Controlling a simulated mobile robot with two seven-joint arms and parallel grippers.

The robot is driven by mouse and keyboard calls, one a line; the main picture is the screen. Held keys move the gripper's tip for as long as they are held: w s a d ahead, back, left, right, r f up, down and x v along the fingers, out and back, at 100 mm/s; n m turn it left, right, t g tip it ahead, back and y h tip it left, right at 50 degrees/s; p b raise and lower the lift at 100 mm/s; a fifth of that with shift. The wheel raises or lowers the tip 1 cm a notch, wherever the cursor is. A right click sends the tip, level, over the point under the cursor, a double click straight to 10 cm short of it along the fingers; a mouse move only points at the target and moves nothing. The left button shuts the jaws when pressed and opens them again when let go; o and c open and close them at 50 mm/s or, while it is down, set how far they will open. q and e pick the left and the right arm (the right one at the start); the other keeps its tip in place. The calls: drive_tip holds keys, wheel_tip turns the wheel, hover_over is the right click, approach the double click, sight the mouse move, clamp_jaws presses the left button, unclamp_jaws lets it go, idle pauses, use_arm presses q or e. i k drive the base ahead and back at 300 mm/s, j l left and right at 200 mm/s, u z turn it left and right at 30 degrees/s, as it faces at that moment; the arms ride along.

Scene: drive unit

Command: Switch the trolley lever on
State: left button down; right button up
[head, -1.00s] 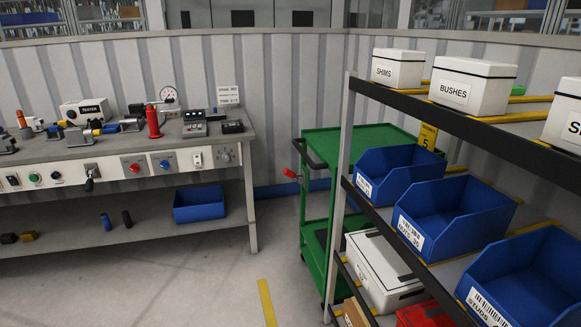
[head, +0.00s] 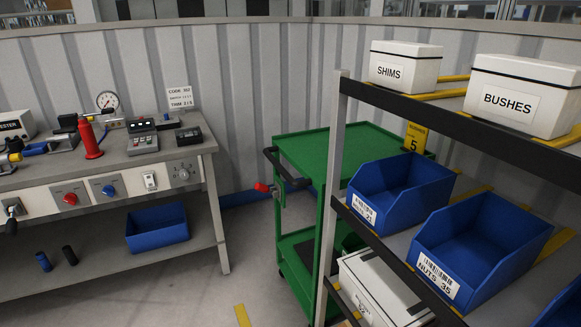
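The green trolley (head: 345,150) stands between the workbench and the shelf rack, with a black push handle at its left end. The trolley lever (head: 263,187) has a red grip and sits at the trolley's left end, just below the handle. The red grip points out to the left and slightly up. Part of the trolley is hidden behind the rack post. Neither of my grippers shows in the head view.
The workbench (head: 110,165) on the left carries a red bottle, gauge and control box. The shelf rack (head: 336,170) on the right holds blue bins (head: 400,190) and white boxes (head: 403,68). Floor (head: 200,290) is clear between bench and trolley.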

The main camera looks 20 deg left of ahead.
sight(259, 186)
drive_tip(key=i+j, duration=0.2)
drive_tip(key=i+j+z, duration=0.1)
drive_tip(key=j, duration=0.35)
drive_tip(key=i+j, duration=0.25)
drive_tip(key=i+j+z, duration=0.15)
drive_tip(key=j, duration=0.25)
drive_tip(key=i+j, duration=0.2)
drive_tip(key=j, duration=0.15)
drive_tip(key=i+j, duration=0.2)
drive_tip(key=j, duration=0.15)
drive_tip(key=i+j, duration=0.15)
drive_tip(key=j, duration=0.25)
drive_tip(key=i+j, duration=0.2)
drive_tip(key=j, duration=0.15)
